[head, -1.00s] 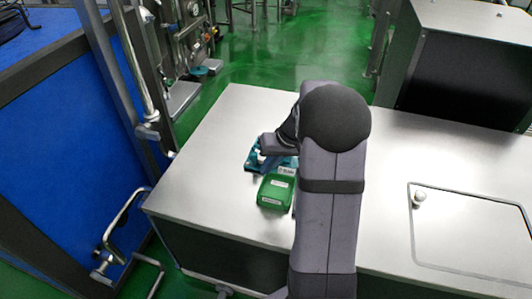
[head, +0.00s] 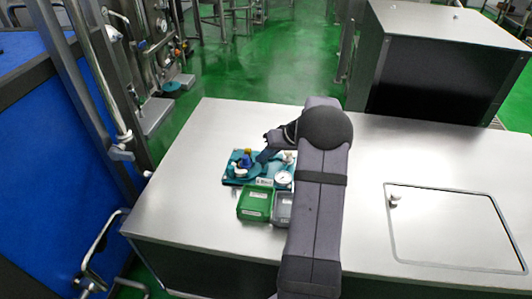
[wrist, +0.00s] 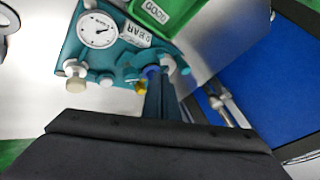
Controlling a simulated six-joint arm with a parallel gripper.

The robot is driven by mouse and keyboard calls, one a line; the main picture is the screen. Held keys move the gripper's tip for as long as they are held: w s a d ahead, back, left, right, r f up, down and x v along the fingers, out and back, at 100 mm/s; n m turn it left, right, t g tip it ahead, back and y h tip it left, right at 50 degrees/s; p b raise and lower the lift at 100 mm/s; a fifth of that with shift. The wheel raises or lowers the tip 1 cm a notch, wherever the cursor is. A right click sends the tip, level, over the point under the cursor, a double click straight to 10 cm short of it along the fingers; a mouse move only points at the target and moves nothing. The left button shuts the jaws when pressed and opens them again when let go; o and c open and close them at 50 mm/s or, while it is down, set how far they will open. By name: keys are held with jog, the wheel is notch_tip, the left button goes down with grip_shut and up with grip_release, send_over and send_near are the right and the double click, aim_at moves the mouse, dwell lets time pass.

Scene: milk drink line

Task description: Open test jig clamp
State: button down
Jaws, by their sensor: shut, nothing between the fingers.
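The teal test jig plate (head: 230,179) lies on the steel table. It carries a round white gauge (head: 283,178), a blue part (head: 246,162) with a yellow piece (head: 248,151) on top, and white knobs. The wrist view shows the gauge (wrist: 98,30), a white knob (wrist: 75,69) and the teal plate (wrist: 70,48). My gripper (wrist: 160,84) is shut and empty, its fingertips close to the blue and teal clamp parts. The fingers partly hide these parts, so I cannot tell whether they touch or how the clamp stands.
A green box (head: 255,203) marked GOOD in the wrist view (wrist: 165,10) stands in front of the jig, with a grey box (head: 283,208) beside it. A hatch with a white knob (head: 395,198) is at right. The table's left side is clear.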

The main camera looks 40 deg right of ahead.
aim_at(235, 172)
jog(key=p+x, duration=0.1)
jog(key=x, duration=0.5)
jog(key=shift+w+a+f, duration=0.1)
jog(key=shift+w+a+p, duration=0.2)
jog(key=shift+a+p, duration=0.15)
jog(key=shift+a, duration=0.2)
jog(key=shift+w+a+p, duration=0.25)
jog(key=shift+a+p, duration=0.05)
jog(key=shift+a, duration=0.2)
jog(key=shift+w+a, duration=0.3)
jog(key=shift+a, duration=0.5)
jog(key=shift+a+f+b, duration=0.15)
jog(key=shift+a+b, duration=0.05)
jog(key=shift+b, duration=0.1)
